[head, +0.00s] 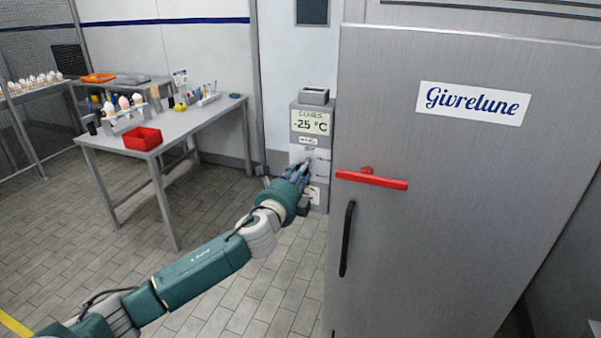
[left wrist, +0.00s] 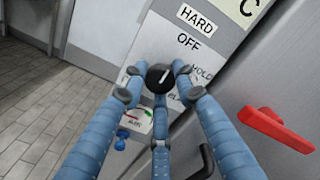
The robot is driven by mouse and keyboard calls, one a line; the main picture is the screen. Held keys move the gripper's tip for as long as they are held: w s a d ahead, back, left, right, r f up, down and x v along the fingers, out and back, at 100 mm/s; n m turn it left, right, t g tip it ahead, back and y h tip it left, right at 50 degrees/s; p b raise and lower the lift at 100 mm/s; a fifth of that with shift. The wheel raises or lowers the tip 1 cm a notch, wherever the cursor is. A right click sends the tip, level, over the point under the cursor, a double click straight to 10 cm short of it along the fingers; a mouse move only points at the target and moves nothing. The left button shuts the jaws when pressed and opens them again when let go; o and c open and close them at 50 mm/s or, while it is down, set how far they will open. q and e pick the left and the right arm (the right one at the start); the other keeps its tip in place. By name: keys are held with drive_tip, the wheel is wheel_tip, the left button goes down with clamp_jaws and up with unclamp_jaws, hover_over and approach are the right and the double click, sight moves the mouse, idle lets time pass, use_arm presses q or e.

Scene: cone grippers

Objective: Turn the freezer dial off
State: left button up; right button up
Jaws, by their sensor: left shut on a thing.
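The freezer dial is a round black knob (left wrist: 160,76) with a short white mark, on a pale panel. The mark points up and slightly right in the left wrist view, towards the side of the OFF label (left wrist: 187,42); its exact setting is hard to tell. HARD stands above OFF, and HOLD (left wrist: 203,73) is to the right, partly covered by a finger. My left gripper (left wrist: 157,88) is shut on the dial, its blue fingers around it. In the head view my left gripper (head: 298,172) reaches the grey control box (head: 310,122), hiding the dial. My right gripper is out of view.
The steel freezer door (head: 460,190) stands right of the box, with a red handle (head: 372,180) close to my gripper and a black handle (head: 347,238) below. A table (head: 190,122) with a red bin (head: 142,138) is at left. Tiled floor lies open between.

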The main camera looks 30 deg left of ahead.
use_arm(q)
drive_tip(key=shift+d+f, duration=0.2)
drive_tip(key=shift+f, duration=0.3)
drive_tip(key=o, duration=0.9)
drive_tip(key=shift+o, duration=1.3)
drive_tip(key=shift+r, duration=0.3)
drive_tip(key=v, duration=1.2)
drive_tip(key=shift+c, duration=0.2)
